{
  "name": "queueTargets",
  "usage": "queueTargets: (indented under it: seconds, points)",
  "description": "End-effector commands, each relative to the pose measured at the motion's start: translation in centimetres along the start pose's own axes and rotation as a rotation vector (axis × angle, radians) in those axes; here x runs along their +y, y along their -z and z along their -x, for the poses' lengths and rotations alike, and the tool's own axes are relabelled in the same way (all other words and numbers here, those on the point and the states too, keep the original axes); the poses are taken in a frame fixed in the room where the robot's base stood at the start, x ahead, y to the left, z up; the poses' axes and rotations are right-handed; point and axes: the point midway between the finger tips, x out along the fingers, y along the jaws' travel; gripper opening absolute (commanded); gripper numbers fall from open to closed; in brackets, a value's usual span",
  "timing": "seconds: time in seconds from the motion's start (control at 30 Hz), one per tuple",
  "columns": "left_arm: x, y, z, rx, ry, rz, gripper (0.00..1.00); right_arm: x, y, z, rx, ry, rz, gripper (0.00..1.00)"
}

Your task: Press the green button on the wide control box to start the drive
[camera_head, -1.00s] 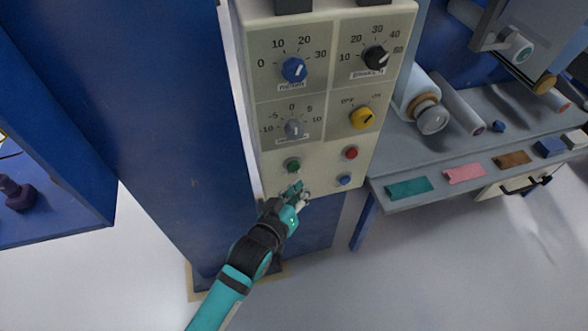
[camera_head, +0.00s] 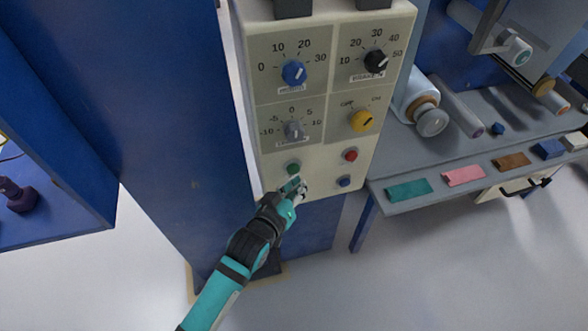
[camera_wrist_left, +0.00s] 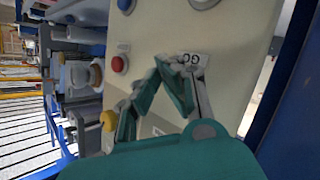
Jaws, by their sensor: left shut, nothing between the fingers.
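The wide control box (camera_head: 330,145) is a cream panel with knobs and buttons. Its green button (camera_head: 293,168) shows at the lower left of the panel in the head view. My left gripper (camera_head: 293,184) is shut and empty, with its tips just below the green button in that view. I cannot tell whether the tips touch the panel. In the left wrist view the fingers (camera_wrist_left: 158,75) converge in front of the cream panel (camera_wrist_left: 225,55), beside a white label reading GO. I cannot make out the green button there. My right gripper is not in view.
A red button (camera_head: 351,155) and a blue button (camera_head: 344,182) sit to the right. Blue, black, grey and yellow knobs are higher up. A grey bench (camera_head: 455,150) with rollers and coloured swatches stands at right. A blue post (camera_head: 165,130) is at left.

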Motion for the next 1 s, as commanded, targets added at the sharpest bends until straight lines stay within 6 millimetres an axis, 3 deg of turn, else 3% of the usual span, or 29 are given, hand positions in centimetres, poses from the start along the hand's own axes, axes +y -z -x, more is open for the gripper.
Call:
queueTargets:
  seconds: [1.0]
  points:
    - [-0.42, 0.51, -0.58, 0.000, 0.000, 0.000, 0.00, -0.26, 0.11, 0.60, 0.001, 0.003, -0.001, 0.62]
